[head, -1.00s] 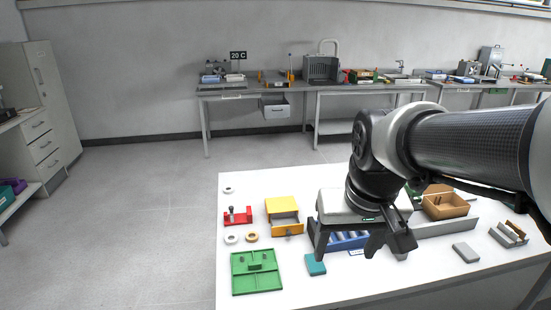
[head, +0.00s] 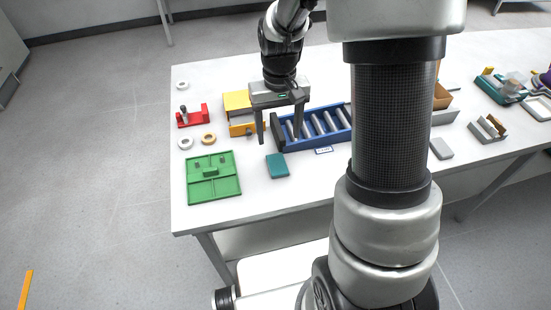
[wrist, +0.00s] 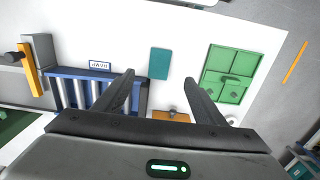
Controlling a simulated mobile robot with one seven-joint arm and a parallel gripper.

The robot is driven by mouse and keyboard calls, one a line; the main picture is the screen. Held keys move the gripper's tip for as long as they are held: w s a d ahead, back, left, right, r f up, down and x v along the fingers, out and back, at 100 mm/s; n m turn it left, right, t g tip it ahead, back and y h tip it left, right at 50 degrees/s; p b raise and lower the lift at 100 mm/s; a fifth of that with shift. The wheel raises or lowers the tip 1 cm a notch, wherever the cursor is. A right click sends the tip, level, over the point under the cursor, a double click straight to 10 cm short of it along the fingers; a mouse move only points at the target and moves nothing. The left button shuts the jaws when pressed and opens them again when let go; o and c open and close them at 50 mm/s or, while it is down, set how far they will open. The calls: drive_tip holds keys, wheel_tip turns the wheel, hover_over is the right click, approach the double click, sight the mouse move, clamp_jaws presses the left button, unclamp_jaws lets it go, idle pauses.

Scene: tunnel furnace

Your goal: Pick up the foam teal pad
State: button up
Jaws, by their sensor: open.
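The teal foam pad (head: 277,165) lies flat on the white table, between the green tray and the blue roller rack in the head view. My gripper (head: 281,143) is open and empty. It hangs above the table, close behind the pad in the head view, beside the left end of the blue rack. The fingers are apart from the pad, and nothing hides it.
The green compartment tray (head: 213,177) lies left of the pad. The blue roller rack (head: 318,126) stands to its right, with a small label at its front. A yellow drawer box (head: 240,112) stands behind. Bare white table lies in front of the pad.

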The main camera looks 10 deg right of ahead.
sight(278, 166)
wheel_tip(278, 166, down, 13)
drive_tip(key=shift+f, duration=0.1)
idle(0.4)
drive_tip(key=c, duration=1.1)
